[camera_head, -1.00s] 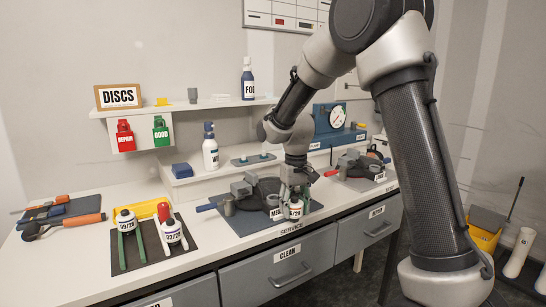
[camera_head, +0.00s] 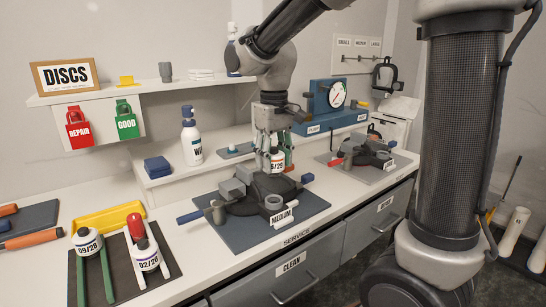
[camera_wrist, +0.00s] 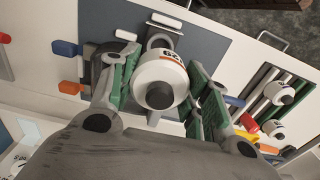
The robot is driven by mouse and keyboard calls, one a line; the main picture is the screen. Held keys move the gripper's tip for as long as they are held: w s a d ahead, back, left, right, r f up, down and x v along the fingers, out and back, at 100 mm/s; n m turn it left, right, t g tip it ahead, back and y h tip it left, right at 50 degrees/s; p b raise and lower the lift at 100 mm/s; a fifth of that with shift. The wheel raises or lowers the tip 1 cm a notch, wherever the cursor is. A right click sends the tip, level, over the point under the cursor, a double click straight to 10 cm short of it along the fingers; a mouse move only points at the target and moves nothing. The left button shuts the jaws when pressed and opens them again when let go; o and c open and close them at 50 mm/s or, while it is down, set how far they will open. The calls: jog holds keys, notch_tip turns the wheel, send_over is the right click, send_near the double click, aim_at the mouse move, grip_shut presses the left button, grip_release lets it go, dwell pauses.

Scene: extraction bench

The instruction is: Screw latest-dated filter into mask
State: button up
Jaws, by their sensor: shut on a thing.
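My gripper (camera_head: 272,148) is shut on a white filter (camera_head: 277,163) with an orange band and a partly hidden date ending in what looks like "6/29". In the wrist view the filter (camera_wrist: 160,78) sits between the green finger pads, its dark round end facing the camera. In the head view it appears above and behind the dark mask (camera_head: 262,188), apart from it. The mask is in a clamp fixture with a MEDIUM label (camera_head: 282,214) and a grey round port (camera_head: 273,203). Two other filters, 09/28 (camera_head: 88,241) and 02/28 (camera_head: 147,256), stand in the green-railed rack.
A second fixture (camera_head: 362,155) with another dark mask stands to the right. A yellow tray (camera_head: 108,217) lies behind the rack.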

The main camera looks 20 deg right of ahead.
jog(key=shift+f, duration=0.1)
jog(key=shift+f, duration=2.8)
jog(key=shift+f, duration=1.3)
jog(key=m, duration=0.9)
jog(key=o, duration=1.2)
